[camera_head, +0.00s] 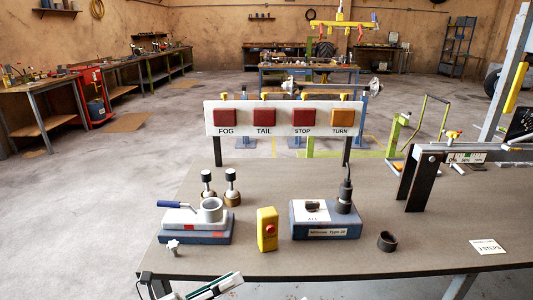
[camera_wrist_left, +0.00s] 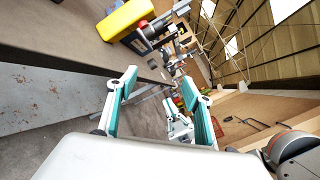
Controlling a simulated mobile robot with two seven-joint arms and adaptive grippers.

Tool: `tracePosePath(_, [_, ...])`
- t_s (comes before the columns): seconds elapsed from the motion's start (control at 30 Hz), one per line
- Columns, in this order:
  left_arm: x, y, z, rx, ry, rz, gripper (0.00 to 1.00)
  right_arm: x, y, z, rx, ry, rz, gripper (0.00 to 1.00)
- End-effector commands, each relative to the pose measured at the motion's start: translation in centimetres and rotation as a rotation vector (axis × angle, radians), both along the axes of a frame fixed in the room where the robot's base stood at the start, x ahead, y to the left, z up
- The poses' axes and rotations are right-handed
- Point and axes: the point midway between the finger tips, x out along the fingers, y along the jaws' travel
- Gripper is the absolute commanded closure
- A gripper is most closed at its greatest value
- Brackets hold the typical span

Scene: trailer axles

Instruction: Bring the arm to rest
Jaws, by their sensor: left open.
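My left gripper (camera_head: 215,287) shows at the bottom edge of the head view, low in front of the workbench (camera_head: 280,262). Only part of it is in that view. In the left wrist view its two teal-lined fingers (camera_wrist_left: 158,78) stand apart with nothing held between them. The bench edge lies to the left of the fingers there, and the gripper touches nothing that I can see.
A black-legged frame (camera_head: 424,182) stands right.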

Motion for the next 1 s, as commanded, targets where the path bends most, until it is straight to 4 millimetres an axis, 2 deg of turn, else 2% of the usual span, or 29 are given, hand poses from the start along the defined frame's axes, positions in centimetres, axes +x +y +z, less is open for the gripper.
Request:
tracePosePath(0.17, [-0.3, 2.5, -3.4, -0.434, 0.485, 0.250, 0.49, -0.4, -3.7, -5.1, 0.245, 0.360, -0.174, 1.00])
tracePosePath(0.27, [-1.4, 4.8, -7.3, -0.688, 0.770, 0.409, 0.49, -1.6, -5.8, -8.8, 0.397, 0.567, -0.282, 1.00])
tracePosePath(0.37, [-4.1, 7.3, -12.3, -0.941, 1.048, 0.579, 0.49, -3.8, -7.7, -12.6, 0.550, 0.766, -0.398, 1.00])
tracePosePath(0.4, [-5.5, 8.2, -14.4, -1.041, 1.153, 0.648, 0.49, -4.8, -8.4, -14.0, 0.612, 0.839, -0.444, 1.00])
tracePosePath(0.5, [-9.3, 9.8, -18.8, -1.251, 1.363, 0.801, 0.49, -7.4, -9.6, -17.1, 0.740, 0.991, -0.545, 1.00])
tracePosePath(0.6, [-12.8, 10.7, -22.0, -1.405, 1.505, 0.918, 0.49, -9.6, -10.4, -19.2, 0.834, 1.097, -0.621, 1.00])
tracePosePath(0.7, [-15.2, 11.1, -23.8, -1.504, 1.589, 0.993, 0.49, -11.0, -10.8, -20.5, 0.894, 1.160, -0.671, 1.00])
tracePosePath(0.8, [-16.4, 11.2, -24.7, -1.553, 1.630, 1.029, 0.49, -11.8, -11.0, -21.1, 0.924, 1.191, -0.695, 1.00])
tracePosePath(1.0, [-16.7, 11.2, -24.9, -1.564, 1.640, 1.037, 0.49, -11.9, -11.0, -21.3, 0.929, 1.198, -0.701, 1.00])
